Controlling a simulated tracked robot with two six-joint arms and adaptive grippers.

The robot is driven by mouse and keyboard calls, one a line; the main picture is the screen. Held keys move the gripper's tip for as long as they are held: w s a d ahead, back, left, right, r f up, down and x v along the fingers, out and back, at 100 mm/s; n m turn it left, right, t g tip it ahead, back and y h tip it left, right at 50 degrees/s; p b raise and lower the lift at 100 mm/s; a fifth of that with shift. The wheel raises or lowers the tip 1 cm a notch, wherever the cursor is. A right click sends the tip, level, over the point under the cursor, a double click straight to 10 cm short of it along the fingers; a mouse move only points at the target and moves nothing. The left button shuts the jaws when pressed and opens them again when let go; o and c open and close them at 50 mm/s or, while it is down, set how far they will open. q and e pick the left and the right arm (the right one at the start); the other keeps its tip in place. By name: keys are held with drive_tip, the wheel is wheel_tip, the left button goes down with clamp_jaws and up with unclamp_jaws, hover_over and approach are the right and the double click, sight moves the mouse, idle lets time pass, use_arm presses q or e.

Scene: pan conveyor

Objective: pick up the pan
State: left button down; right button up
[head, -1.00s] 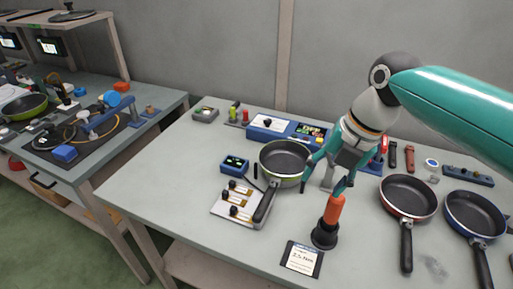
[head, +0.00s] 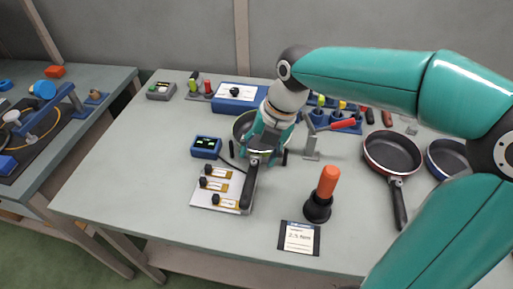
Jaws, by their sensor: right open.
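A dark pan with a green outer side (head: 241,126) rests on the grey table, its black handle (head: 250,188) pointing toward the front, over the edge of a metal plate. My right gripper (head: 265,158) is open, pointing down over the near side of the pan, where the handle joins it. The gripper and wrist hide much of the pan's bowl, and I cannot tell whether the fingers touch it. A red pan (head: 392,152) and a blue pan (head: 447,157) lie farther right, the blue one partly behind my arm. My left gripper is not in view.
A plate with several black knobs (head: 213,190) and a small blue display box (head: 206,147) are left of the pan. An orange-handled black tool (head: 322,196) stands upright to the right. A card (head: 299,237) lies in front.

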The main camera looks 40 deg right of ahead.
sight(254, 169)
drive_tip(key=x, duration=0.5)
drive_tip(key=shift+s+d+f, duration=0.15)
drive_tip(key=shift+s, duration=0.15)
drive_tip(key=shift+w+f, duration=0.2)
drive_tip(key=shift+f, duration=0.4)
clamp_jaws()
drive_tip(key=shift+r, duration=0.1)
